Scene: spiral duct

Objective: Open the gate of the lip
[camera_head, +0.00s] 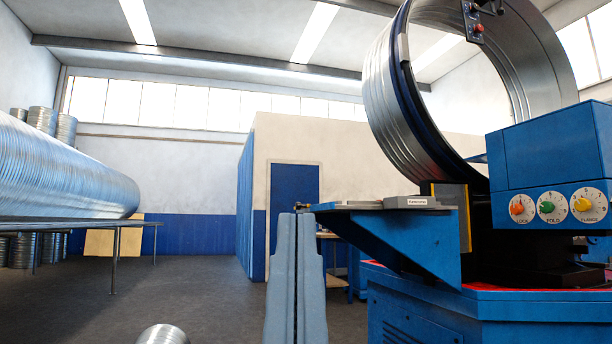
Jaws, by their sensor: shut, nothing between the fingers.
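My gripper (296,222) rises from the bottom centre, its two pale blue-grey fingers upright and side by side, shut with nothing between them. Right of it stands a blue spiral duct machine (470,322) with a red-edged top. A blue bracketed shelf (430,240) juts left from the machine, its tip just right of my fingertips in the picture. A small grey labelled block (412,202) sits on the shelf. A large ribbed metal ring (385,105) with a dark blue band stands above. I cannot tell which part is the gate of the lip.
A blue box (550,140) on the machine carries orange, green and yellow knobs. A long ribbed duct (60,175) lies on a rack at left. A short metal duct end (163,335) shows at the bottom. The floor (190,280) between is clear.

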